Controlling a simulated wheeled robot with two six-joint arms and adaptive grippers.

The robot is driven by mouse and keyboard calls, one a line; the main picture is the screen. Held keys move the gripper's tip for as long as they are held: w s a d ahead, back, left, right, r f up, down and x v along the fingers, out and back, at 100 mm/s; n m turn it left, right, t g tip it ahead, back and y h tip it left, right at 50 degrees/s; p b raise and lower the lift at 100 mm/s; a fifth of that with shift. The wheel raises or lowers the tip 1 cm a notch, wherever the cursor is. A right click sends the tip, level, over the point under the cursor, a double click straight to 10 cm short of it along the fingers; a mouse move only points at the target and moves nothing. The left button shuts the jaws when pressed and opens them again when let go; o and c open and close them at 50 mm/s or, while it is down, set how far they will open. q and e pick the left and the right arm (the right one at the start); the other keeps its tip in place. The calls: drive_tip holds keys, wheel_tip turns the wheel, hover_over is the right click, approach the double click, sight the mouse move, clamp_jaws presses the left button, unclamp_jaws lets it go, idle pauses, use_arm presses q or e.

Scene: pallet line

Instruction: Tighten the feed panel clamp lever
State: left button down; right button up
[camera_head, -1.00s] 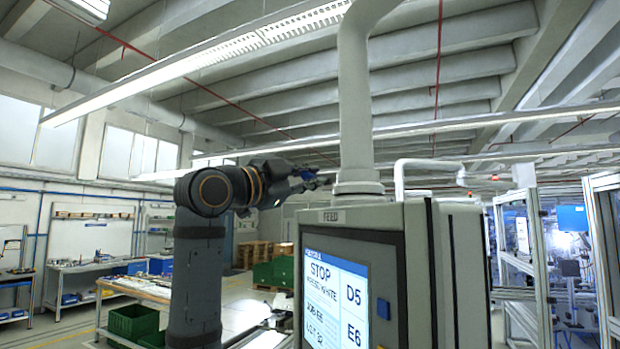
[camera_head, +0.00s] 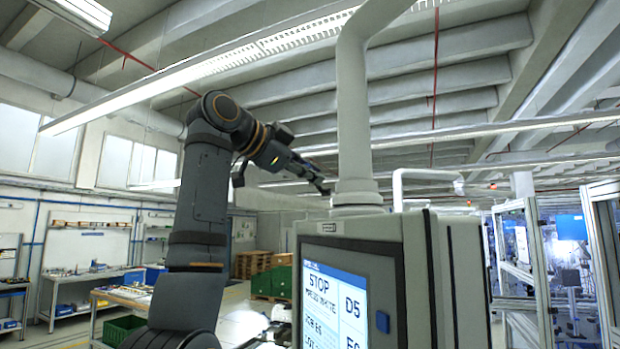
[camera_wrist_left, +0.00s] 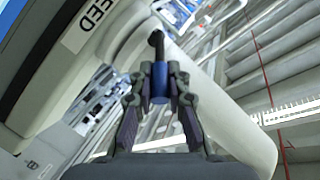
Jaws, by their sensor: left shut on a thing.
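The feed panel (camera_head: 408,240) is a grey box with a lit screen (camera_head: 332,300), hung from a thick pale pipe (camera_head: 353,110). In the left wrist view its FEED label (camera_wrist_left: 90,22) shows at the upper left. My left gripper (camera_head: 324,188) is at the left side of the pipe's foot, just above the panel top. In the left wrist view the left gripper (camera_wrist_left: 159,84) is shut on the clamp lever (camera_wrist_left: 159,76), whose blue part sits between the fingertips and whose black end sticks out beyond them. In the head view the lever is hidden or too small to tell. My right gripper is out of view.
A thinner white bent pipe (camera_head: 398,185) rises behind the panel. Framed machine cells (camera_head: 530,260) stand at the right. Workbenches (camera_head: 75,278) and green crates (camera_head: 272,282) are far back at the left. The air left of the panel holds only my arm.

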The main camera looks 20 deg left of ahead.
use_arm(q)
drive_tip(key=shift+w+r+g, duration=0.15)
drive_tip(key=shift+g, duration=0.25)
drive_tip(key=shift+w+r+n+g, duration=0.15)
drive_tip(key=shift+n+g, duration=0.15)
drive_tip(key=shift+g, duration=0.1)
drive_tip(key=c, duration=1.3)
unclamp_jaws()
drive_tip(key=shift+a+r, duration=0.1)
drive_tip(key=shift+a, duration=0.05)
drive_tip(key=v, duration=1.2)
drive_tip(key=shift+c, duration=0.2)
